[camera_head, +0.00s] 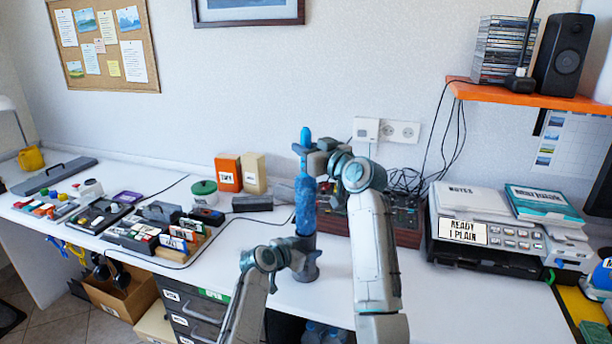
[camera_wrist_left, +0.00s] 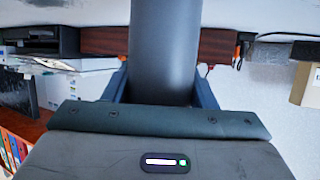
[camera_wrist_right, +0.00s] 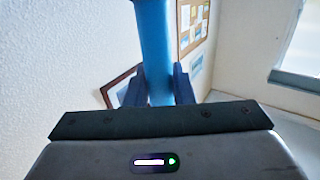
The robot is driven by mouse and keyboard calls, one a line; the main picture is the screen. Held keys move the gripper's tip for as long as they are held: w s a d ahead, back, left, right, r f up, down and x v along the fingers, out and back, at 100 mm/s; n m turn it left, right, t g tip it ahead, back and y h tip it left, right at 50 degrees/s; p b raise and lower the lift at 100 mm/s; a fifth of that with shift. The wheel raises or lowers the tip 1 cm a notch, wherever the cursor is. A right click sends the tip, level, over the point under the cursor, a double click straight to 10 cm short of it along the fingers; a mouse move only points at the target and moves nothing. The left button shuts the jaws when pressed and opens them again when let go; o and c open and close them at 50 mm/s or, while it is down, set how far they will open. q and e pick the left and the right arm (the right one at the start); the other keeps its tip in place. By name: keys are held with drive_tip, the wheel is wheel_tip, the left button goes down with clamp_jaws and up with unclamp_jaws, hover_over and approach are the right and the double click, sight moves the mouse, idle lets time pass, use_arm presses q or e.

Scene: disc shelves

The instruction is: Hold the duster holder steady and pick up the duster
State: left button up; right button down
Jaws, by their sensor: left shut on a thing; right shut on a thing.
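The duster is blue, with a bright blue handle (camera_head: 305,138) on top and a fluffy blue body (camera_head: 306,200) below. It stands upright over the dark grey duster holder (camera_head: 307,268) near the desk's front edge. My left gripper (camera_head: 303,258) is shut on the holder, whose grey cylinder fills the middle of the left wrist view (camera_wrist_left: 165,50). My right gripper (camera_head: 307,158) is shut on the duster's handle, which also shows between the fingers in the right wrist view (camera_wrist_right: 155,50). The lower end of the duster meets the holder's top; how deep it sits inside is hidden.
A dark red-sided mixer (camera_head: 405,225) stands close behind the duster. A printer (camera_head: 490,235) is to the right. An orange shelf (camera_head: 540,97) hangs at upper right.

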sight(309, 135)
drive_tip(key=shift+r, duration=1.9)
use_arm(q)
drive_tip(key=o, duration=1.1)
